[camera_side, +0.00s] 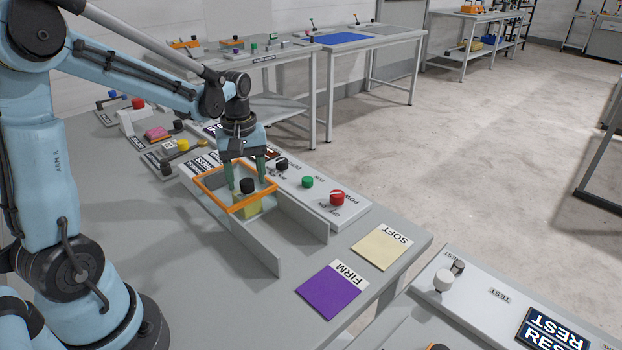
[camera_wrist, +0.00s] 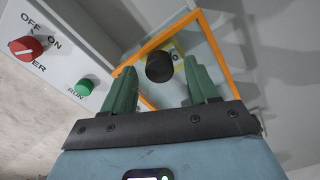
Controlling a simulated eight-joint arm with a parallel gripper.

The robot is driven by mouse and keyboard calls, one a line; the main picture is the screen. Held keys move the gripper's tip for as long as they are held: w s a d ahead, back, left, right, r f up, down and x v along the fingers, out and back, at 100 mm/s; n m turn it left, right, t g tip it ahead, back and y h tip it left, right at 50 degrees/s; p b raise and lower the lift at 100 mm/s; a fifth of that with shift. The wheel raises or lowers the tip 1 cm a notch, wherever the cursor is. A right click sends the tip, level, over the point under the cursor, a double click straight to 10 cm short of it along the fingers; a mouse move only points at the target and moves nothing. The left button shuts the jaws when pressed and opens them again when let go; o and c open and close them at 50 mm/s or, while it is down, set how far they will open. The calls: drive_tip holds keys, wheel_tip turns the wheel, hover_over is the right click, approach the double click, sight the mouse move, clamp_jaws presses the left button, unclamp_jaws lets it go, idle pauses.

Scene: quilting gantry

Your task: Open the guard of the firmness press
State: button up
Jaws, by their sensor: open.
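The firmness press stands on the table, with a guard of orange frame (camera_side: 206,191) lying roughly level across the top between two grey side walls (camera_side: 300,219). The guard's orange frame also shows in the wrist view (camera_wrist: 222,66). A round black knob (camera_side: 247,185) sits within the frame outline, above a yellowish block (camera_side: 248,205); the knob is also in the wrist view (camera_wrist: 159,67). My gripper (camera_side: 246,181) points down with its green fingers apart, one on each side of the knob. In the wrist view, my gripper (camera_wrist: 163,66) shows gaps beside the knob. Whether the fingertips touch the frame is unclear.
Behind the press is a panel with a green RUN button (camera_side: 307,182) and a red power switch (camera_side: 337,197). A purple FIRM card (camera_side: 328,292) and a cream SOFT card (camera_side: 382,248) lie to the right. Other small fixtures stand at the table's left.

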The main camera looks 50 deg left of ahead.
drive_tip(key=shift+f, duration=0.25)
clamp_jaws()
drive_tip(key=shift+d, duration=0.1)
drive_tip(key=d, duration=1.6)
drive_tip(key=shift+d, duration=0.1)
unclamp_jaws()
